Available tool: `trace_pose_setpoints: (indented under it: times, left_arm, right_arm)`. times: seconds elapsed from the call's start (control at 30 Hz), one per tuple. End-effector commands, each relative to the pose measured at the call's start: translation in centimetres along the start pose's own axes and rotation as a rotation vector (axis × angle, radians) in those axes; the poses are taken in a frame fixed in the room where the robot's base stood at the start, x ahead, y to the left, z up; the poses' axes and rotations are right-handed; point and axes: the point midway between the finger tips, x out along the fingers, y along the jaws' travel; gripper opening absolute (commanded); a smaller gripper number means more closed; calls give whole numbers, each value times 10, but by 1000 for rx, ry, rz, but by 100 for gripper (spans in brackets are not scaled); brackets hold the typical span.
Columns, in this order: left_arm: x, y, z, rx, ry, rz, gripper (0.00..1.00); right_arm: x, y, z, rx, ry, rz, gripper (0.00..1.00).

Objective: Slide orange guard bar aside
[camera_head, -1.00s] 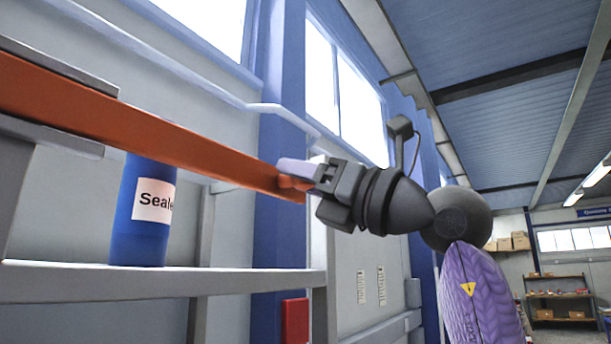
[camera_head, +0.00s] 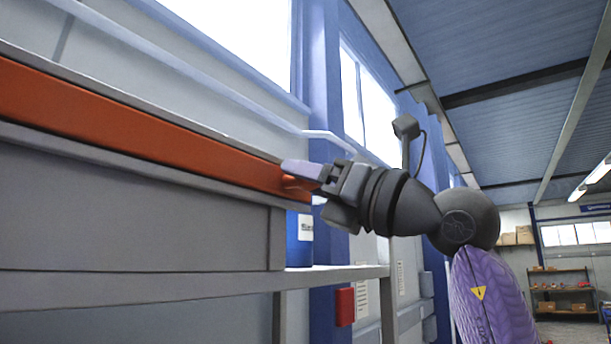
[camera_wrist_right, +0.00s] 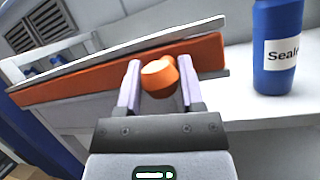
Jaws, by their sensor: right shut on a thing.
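The orange guard bar (camera_head: 130,127) runs from the left edge to the middle in the head view, lying along a grey rail (camera_head: 150,167). In the right wrist view the bar (camera_wrist_right: 80,77) crosses from the left to beside the blue bottle. My right gripper (camera_head: 298,178) is at the bar's right end. In the wrist view its fingers (camera_wrist_right: 160,85) are shut on the bar's round orange knob (camera_wrist_right: 157,75). A blue bottle with a white label (camera_head: 299,250) stands on the shelf behind the bar's end; it also shows in the wrist view (camera_wrist_right: 272,75). My left gripper is not in view.
The grey shelf edge (camera_head: 190,283) runs below the bar. A red box (camera_head: 345,306) is on the wall below. Blue columns and windows are behind. A shelving unit (camera_head: 562,292) stands far off at the right.

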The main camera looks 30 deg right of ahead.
Motion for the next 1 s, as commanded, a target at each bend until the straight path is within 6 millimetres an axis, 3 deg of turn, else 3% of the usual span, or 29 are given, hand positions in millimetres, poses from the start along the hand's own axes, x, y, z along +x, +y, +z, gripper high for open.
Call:
trace_pose_setpoints:
  times: [0.23,0.27,0.33,0.77,0.87,1.0]
  left_arm:
    - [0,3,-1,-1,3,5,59]
    - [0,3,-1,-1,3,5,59]
    - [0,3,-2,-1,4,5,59]
    - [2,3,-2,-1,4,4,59]
    - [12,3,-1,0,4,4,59]
    - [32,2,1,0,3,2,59]
  right_arm:
    - [1,1,-2,2,6,4,0]
    - [1,1,-2,2,6,4,51]
    - [1,1,-2,2,6,4,63]
    - [-2,0,-1,1,2,1,63]
    - [-17,-1,-4,0,-1,0,63]
    - [-55,-2,-6,-2,-1,-1,63]
